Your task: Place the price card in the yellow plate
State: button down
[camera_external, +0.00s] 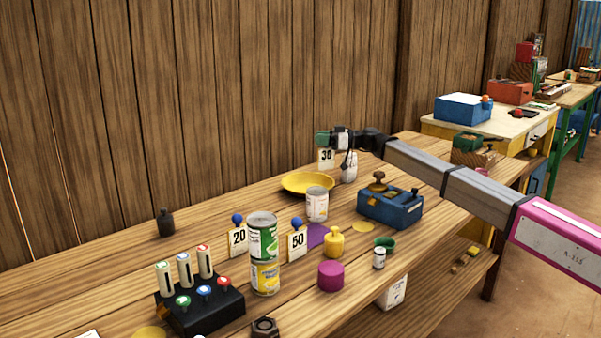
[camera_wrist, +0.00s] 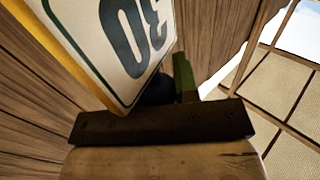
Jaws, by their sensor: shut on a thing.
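The price card (camera_external: 326,157) is white with a black "30". In the external view it hangs below my gripper (camera_external: 331,140), above the right part of the yellow plate (camera_external: 290,188). The plate is shallow and round, and its visible inside looks empty. My gripper is shut on the card. In the wrist view the card (camera_wrist: 112,30) fills the upper left with its "30" upside down and its yellow edge showing. A green finger part of my gripper (camera_wrist: 183,78) shows beside it; the actual grip point is hidden.
A white can (camera_external: 317,205) stands just in front of the plate, and a white container (camera_external: 349,168) to its right. A blue scale-like box (camera_external: 390,208) is farther right. Cards "20" (camera_external: 238,238) and "50" (camera_external: 297,243) stand nearer. Bare table lies left of the plate.

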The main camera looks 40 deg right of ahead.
jog(key=shift+f, duration=1.4)
jog(key=shift+f, duration=0.45)
jog(key=c, duration=0.9)
grip_release()
send_near(323, 148)
jog(key=shift+s+d+r, duration=0.1)
jog(key=shift+d+r, duration=0.15)
jog(key=shift+d, duration=0.55)
